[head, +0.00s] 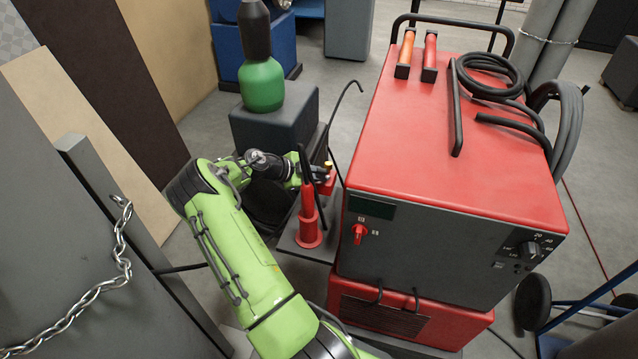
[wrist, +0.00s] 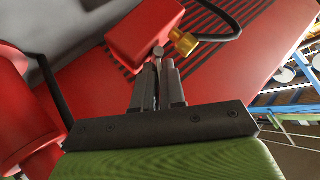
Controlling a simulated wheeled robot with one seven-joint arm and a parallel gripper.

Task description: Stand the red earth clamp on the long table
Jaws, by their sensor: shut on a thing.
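A red block with a brass fitting and a black cable, which I take to be the red earth clamp (head: 326,186), is at the end of my arm, left of the red machine. My gripper (head: 318,174) is shut on its small grey stem. In the wrist view the red clamp (wrist: 143,33) is just beyond my closed fingertips (wrist: 158,62), with the brass fitting (wrist: 184,42) at its right. Whether it touches anything below is hidden. I cannot make out the long table in either view.
The large red welding machine (head: 465,130) stands close on the right, with two handles and coiled cable on top. A red post (head: 308,232) stands on a grey plate near my gripper. A green bottle (head: 262,86) stands behind. A chained grey panel (head: 90,260) is at left.

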